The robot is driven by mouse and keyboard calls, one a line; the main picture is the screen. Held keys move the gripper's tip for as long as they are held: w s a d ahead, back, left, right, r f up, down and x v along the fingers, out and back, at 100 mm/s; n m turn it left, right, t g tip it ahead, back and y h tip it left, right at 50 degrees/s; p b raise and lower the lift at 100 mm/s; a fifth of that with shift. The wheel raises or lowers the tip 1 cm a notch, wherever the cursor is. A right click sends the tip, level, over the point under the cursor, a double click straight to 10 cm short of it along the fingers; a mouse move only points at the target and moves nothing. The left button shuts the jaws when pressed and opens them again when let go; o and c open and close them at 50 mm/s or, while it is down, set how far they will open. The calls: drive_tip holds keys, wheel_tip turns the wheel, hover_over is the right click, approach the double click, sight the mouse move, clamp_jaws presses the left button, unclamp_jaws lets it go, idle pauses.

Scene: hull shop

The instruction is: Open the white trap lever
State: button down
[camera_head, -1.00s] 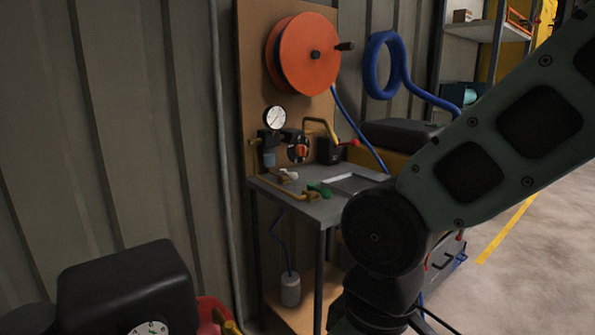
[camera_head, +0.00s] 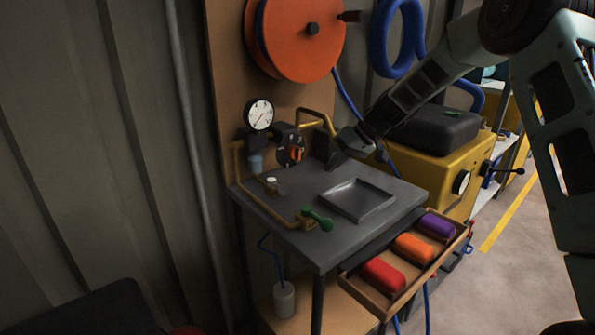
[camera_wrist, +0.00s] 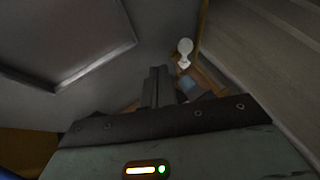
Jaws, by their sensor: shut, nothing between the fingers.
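The white trap lever (camera_head: 271,181) is a small white-ended handle on the brass pipework at the left edge of the grey bench. In the wrist view its pale rounded end (camera_wrist: 185,46) shows just beyond my fingertips, a little to the right. My gripper (camera_head: 336,161) is over the back of the bench, right of the lever and apart from it. In the wrist view its dark fingers (camera_wrist: 157,82) are shut together with nothing between them. The lever's lower part is hard to make out.
A green lever (camera_head: 318,220) sits on the front pipe end. A pressure gauge (camera_head: 260,115) and orange-knobbed dial (camera_head: 294,153) stand behind the white lever. A shallow tray (camera_head: 390,203) lies on the bench. An open drawer (camera_head: 352,284) holds red, orange and purple blocks.

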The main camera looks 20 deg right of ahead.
sight(279, 187)
drive_tip(key=shift+w+d, duration=0.65)
drive_tip(key=shift+f, duration=0.1)
drive_tip(key=x, duration=1)
drive_tip(key=shift+w+a+p, duration=0.15)
drive_tip(key=shift+p, duration=0.2)
drive_tip(key=shift+s+a+r+p, duration=0.15)
drive_tip(key=shift+a+r, duration=0.1)
drive_tip(key=shift+a, duration=0.35)
drive_tip(key=shift+s+a+r+p, duration=0.15)
drive_tip(key=shift+a+r, duration=0.15)
drive_tip(key=shift+a, duration=0.3)
drive_tip(key=shift+s+a, duration=0.1)
drive_tip(key=shift+a, duration=0.55)
